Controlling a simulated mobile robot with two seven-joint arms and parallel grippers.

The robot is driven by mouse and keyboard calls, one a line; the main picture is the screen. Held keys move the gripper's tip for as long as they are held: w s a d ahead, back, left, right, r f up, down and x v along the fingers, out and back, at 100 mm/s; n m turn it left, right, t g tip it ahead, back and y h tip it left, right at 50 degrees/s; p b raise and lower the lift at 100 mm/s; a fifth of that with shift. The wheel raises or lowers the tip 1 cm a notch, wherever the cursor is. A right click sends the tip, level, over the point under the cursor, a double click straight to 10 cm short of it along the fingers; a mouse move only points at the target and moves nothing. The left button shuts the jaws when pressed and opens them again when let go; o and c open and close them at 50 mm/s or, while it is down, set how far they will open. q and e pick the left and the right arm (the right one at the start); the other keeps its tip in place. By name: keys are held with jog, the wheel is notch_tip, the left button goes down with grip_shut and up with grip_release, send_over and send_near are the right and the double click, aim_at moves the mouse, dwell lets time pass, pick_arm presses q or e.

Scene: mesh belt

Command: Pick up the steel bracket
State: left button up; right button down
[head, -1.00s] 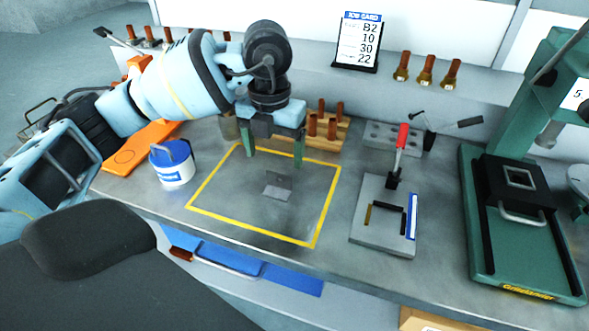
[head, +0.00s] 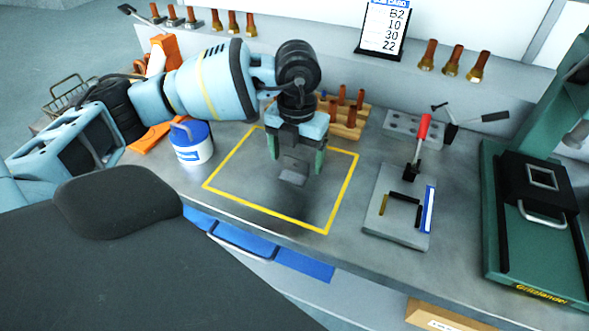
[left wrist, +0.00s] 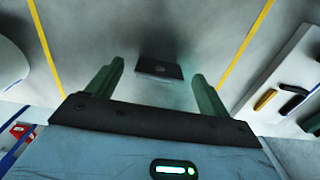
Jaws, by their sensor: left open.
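The steel bracket (head: 291,178) is a small grey angled piece on the bench inside the yellow taped square. One face looks dark and the other light. My left gripper (head: 296,160) is open, pointing down, with its two green fingers above the bracket and to either side of it in the head view. In the left wrist view the bracket (left wrist: 160,69) lies beyond and between the fingertips (left wrist: 158,75), and nothing is held. The bracket's upper part is partly shaded by the gripper. My right gripper is not in view.
A blue-and-white can (head: 191,145) stands left of the yellow square (head: 340,190). A toggle-clamp fixture (head: 400,215) is to the right, with a green press (head: 535,220) beyond. A wooden rack with copper-coloured pins (head: 345,115) stands close behind the gripper.

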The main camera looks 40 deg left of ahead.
pick_arm(q)
jog(key=shift+f, duration=0.95)
jog(key=c, duration=1.1)
notch_tip(320, 180, up, 9)
jog(key=shift+r, duration=0.15)
jog(key=shift+c, duration=0.2)
jog(key=shift+r, duration=0.45)
